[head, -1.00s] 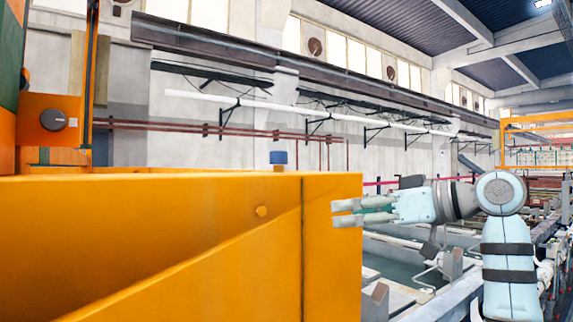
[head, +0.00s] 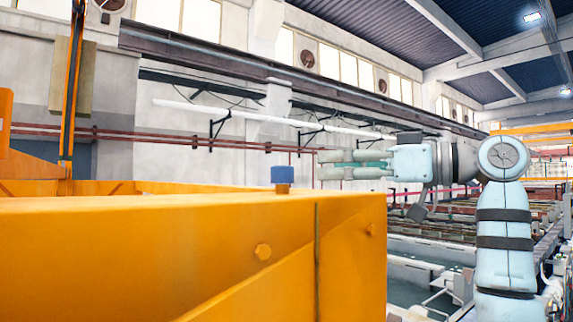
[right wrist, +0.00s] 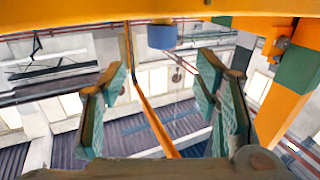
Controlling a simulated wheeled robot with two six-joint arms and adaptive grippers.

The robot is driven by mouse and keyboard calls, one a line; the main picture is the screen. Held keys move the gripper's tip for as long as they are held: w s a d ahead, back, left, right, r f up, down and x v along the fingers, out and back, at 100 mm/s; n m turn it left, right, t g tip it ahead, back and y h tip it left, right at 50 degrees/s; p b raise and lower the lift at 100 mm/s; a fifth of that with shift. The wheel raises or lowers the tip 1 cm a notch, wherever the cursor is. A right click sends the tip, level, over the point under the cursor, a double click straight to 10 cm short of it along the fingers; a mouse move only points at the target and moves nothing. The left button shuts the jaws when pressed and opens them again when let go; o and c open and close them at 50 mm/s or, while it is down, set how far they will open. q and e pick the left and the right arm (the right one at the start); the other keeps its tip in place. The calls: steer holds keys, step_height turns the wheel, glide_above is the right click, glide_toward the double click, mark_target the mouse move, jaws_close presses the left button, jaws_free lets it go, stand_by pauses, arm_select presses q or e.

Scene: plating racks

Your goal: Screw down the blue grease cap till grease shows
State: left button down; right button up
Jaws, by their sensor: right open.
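The blue grease cap (head: 282,174) sits on a short stem on top of the orange beam (head: 150,225) in the head view. In the right wrist view the cap (right wrist: 162,36) shows at the top middle, beyond the fingertips and between their lines. My right gripper (head: 320,165) is open and empty, with its fingers pointing left, to the right of the cap and at about its height in the head view. Its fingers (right wrist: 165,85) stand wide apart in the right wrist view, clear of the cap. No grease is seen. My left gripper is out of view.
The orange beam fills the lower left and its top edge lies below my right fingers. An upright orange post (head: 72,95) stands at the left. Tanks (head: 430,275) lie low at the right.

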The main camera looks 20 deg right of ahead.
mark_target(292, 167)
steer(key=a, duration=0.1)
steer(key=w+a+p, duration=0.1)
steer(key=w+a+r, duration=0.1)
steer(key=shift+a+p, duration=0.3)
steer(key=shift+a, duration=0.05)
steer(key=x, duration=0.2)
steer(key=p+x, duration=0.1)
steer(key=x, duration=0.1)
steer(key=w+d+x, duration=0.1)
steer(key=x, duration=0.1)
steer(key=shift+f, duration=0.4)
steer(key=shift+w+a+f, duration=0.15)
steer(key=shift+w, duration=0.1)
steer(key=shift+s, duration=0.65)
steer(key=c, duration=0.5)
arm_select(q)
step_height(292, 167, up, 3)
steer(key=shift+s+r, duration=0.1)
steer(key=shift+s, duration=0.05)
arm_select(e)
steer(key=c, duration=0.6)
